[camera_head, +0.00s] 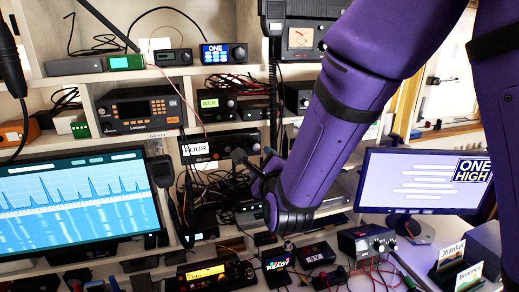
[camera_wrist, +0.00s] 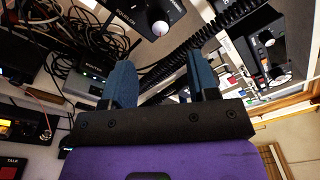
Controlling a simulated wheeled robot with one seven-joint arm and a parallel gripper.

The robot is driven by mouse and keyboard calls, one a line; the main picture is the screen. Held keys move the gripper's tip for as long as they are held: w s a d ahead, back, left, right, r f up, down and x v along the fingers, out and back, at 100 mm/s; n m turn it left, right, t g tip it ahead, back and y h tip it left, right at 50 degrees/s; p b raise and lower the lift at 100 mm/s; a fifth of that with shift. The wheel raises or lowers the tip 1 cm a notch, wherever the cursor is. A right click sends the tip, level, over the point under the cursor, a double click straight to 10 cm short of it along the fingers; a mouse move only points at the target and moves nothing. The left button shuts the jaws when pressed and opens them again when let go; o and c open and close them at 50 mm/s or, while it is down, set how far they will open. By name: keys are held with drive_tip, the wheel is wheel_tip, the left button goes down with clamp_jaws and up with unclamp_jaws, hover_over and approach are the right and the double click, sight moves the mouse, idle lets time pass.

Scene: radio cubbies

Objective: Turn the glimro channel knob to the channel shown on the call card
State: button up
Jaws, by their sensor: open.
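My gripper (camera_head: 256,158) is in front of the middle cubbies, its fingers toward the shelf. In the wrist view my gripper (camera_wrist: 164,72) is open, with two blue fingers apart and nothing between them. Beyond them, at the top, is a black device with a white round knob (camera_wrist: 160,28) and the word SQUELCH; the fingers do not touch it. In the head view a white card reading FOUR (camera_head: 195,150) is in the middle cubby, partly cut off. A small shelf label (camera_head: 155,147) is too blurred to read surely. I cannot tell which knob is the glimro channel knob.
A large waveform monitor (camera_head: 75,195) stands at left, and a screen reading ONE HIGH (camera_head: 415,181) at right. A black radio (camera_head: 139,111) sits in the left cubby. Loose cables fill the cubbies. Name cards (camera_head: 468,277) and small devices crowd the desk. A coiled cord (camera_wrist: 185,52) passes near the fingers.

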sight(256, 148)
drive_tip(key=w, duration=0.2)
drive_tip(key=w+a, duration=0.1)
drive_tip(key=w, duration=0.5)
drive_tip(key=shift+a, duration=0.3)
drive_tip(key=shift+c, duration=0.2)
drive_tip(key=c, duration=0.9)
